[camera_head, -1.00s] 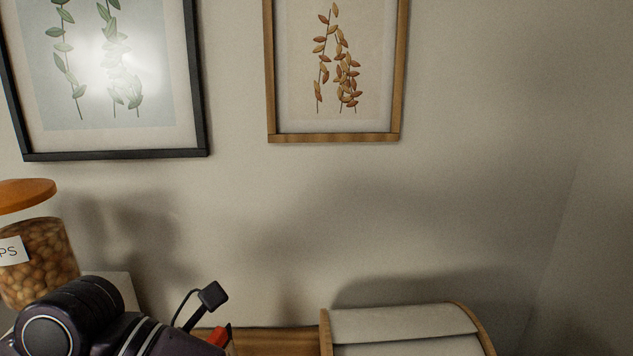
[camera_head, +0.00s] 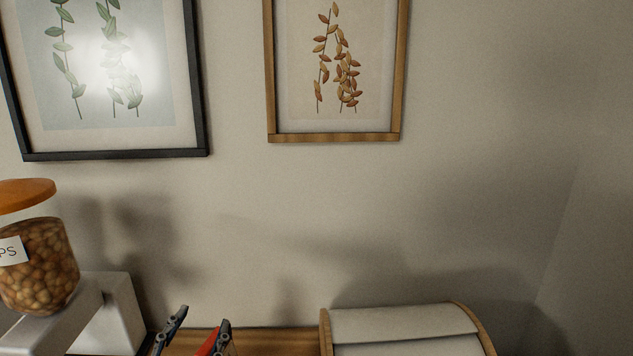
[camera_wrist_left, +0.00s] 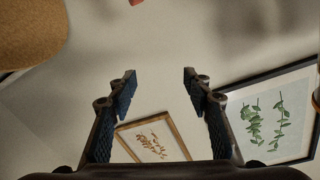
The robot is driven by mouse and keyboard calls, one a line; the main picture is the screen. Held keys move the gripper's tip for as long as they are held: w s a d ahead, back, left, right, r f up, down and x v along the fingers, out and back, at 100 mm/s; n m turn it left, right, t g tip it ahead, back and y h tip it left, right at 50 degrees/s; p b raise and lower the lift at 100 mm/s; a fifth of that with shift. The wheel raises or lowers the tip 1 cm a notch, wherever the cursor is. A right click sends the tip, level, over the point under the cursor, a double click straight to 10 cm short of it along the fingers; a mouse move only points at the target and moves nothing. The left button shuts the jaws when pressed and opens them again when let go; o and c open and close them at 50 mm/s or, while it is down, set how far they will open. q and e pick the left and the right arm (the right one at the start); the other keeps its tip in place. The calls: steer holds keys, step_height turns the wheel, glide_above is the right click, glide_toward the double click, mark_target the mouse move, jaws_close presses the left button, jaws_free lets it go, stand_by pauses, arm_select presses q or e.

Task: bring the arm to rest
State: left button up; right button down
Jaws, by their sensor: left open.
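My left gripper (camera_head: 203,318) shows at the bottom edge of the head view, with only its two dark fingers in sight. They stand apart with no held thing visible. In the left wrist view the gripper (camera_wrist_left: 159,78) is open and empty, with wall and picture frames beyond the gap. The rest of my left arm is below the head view. My right gripper is in neither view.
A jar (camera_head: 38,265) with an orange lid stands on a white block (camera_head: 125,305) at left. A roll-top box (camera_head: 405,325) stands right of my gripper. A red thing (camera_head: 208,343) is partly hidden by a finger. Two framed prints hang above.

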arm_select(q)
steer(key=s+a+f+n+g+y, duration=0.15)
steer(key=s+f+g, duration=0.35)
steer(key=f, duration=0.8)
steer(key=s+d+f+n+g+h, duration=0.1)
steer(key=s+f+g, duration=0.8)
steer(key=s+f, duration=1)
steer(key=s+f+g+b, duration=0.1)
steer(key=s+f+b, duration=0.15)
steer(key=f, duration=1.25)
steer(key=s+f+b, duration=0.1)
steer(key=f+b, duration=0.2)
steer(key=f, duration=1.2)
steer(key=s+a+f+g+b, duration=0.1)
steer(key=s+a+f+b, duration=0.2)
steer(key=s+f, duration=1.3)
step_height(320, 180, down, 4)
steer(key=shift+s+r+g+b, duration=0.2)
steer(key=shift+s+g+b, duration=0.1)
steer(key=shift+b, duration=0.5)
steer(key=shift+c, duration=0.6)
